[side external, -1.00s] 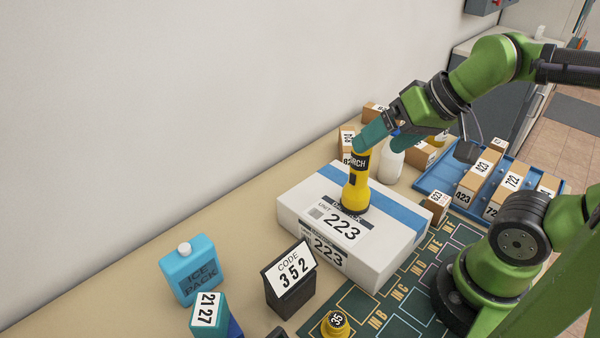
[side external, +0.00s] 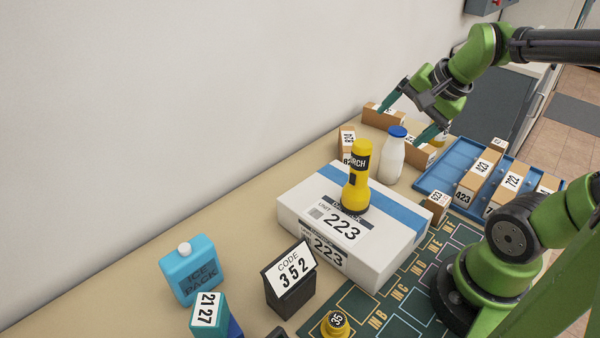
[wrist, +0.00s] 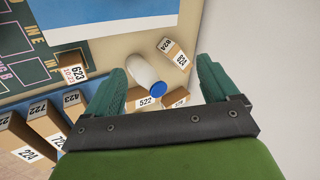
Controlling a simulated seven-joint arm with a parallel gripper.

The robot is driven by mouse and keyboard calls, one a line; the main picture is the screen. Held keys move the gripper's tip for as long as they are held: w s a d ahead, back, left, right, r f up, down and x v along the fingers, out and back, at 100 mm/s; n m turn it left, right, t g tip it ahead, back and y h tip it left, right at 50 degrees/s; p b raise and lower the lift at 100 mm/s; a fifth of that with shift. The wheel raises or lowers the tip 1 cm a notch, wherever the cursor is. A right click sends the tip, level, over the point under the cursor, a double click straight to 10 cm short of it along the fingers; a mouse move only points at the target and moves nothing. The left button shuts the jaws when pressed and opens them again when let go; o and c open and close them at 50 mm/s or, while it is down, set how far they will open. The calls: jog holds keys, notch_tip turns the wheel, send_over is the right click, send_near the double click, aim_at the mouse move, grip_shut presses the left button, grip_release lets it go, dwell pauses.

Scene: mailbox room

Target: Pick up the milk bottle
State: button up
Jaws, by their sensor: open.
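The milk bottle (side external: 393,157) is white with a blue cap and stands upright on the table behind the white box. In the wrist view the milk bottle (wrist: 150,78) lies between the two fingers, its blue cap toward me. My gripper (side external: 411,122) is open, with its teal fingers spread above and behind the bottle in the side view. In the wrist view my gripper (wrist: 165,85) shows a finger on each side, both apart from the bottle. Nothing is held.
A large white box (side external: 300,205) labelled 223 bears a yellow torch (side external: 357,180). Small cardboard boxes (side external: 346,140) stand around the bottle. A blue tray (side external: 435,178) with numbered boxes is to the right. The wall (side external: 200,80) runs behind the table.

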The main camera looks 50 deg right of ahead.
aim_at(401, 134)
jog(key=d+m+h, duration=0.1)
jog(key=d+m, duration=0.4)
jog(key=m, duration=0.7)
jog(key=d+m+h, duration=0.1)
jog(key=d+m, duration=0.4)
jog(key=m, duration=0.8)
jog(key=shift+g, duration=0.4)
jog(key=x, duration=1.1)
jog(key=shift+s+a+f, duration=0.15)
jog(key=shift+a, duration=0.15)
jog(key=shift+x, duration=2.9)
jog(key=shift+d, duration=0.1)
grip_shut()
